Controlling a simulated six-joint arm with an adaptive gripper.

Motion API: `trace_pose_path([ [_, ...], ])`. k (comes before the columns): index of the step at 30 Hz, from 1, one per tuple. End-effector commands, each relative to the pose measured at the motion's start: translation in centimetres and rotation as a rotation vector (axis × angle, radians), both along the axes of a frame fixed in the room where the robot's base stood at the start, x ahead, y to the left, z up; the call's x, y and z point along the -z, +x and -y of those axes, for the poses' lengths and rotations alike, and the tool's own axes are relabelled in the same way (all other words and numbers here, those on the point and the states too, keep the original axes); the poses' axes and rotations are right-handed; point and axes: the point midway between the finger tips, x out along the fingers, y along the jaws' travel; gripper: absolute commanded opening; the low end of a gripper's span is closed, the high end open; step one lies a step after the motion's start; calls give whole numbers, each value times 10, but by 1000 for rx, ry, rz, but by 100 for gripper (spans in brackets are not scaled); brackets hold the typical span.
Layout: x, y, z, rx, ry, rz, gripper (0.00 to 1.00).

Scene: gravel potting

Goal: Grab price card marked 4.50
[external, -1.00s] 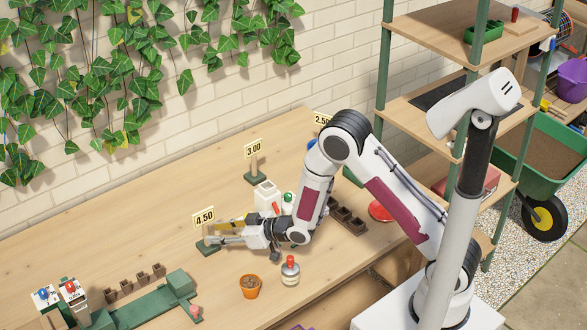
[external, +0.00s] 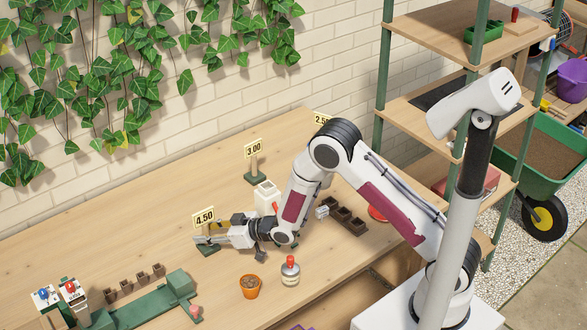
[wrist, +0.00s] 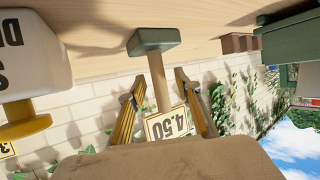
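The price card marked 4.50 (external: 204,217) stands upright on a wooden post with a green foot (external: 208,249) on the bench. In the wrist view, which is upside down, the card (wrist: 168,123) hangs below its post (wrist: 158,80) and green foot (wrist: 154,40). My gripper (external: 201,239) is low over the bench at the card's stand. Its two yellow-edged fingers show in the wrist view (wrist: 159,78), one on each side of the post, with gaps on both sides. It is open. The card's lower part is partly hidden by my gripper's body in the wrist view.
A white container (external: 266,197) stands behind my wrist, with the 3.00 card (external: 254,148) farther back. An orange pot (external: 249,288) and a red-topped bottle (external: 290,271) stand in front.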

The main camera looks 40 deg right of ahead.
Motion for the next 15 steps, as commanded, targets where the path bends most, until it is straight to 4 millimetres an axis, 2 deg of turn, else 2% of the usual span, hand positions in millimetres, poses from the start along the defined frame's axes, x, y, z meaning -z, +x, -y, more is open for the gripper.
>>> trace_pose_path([
  [5,0,0,0,0,0,0,33],
  [6,0,0,0,0,0,0,30],
  [9,0,0,0,0,0,0,4],
  [10,0,0,0,0,0,0,0],
  [15,-1,0,0,0,1,2,0],
])
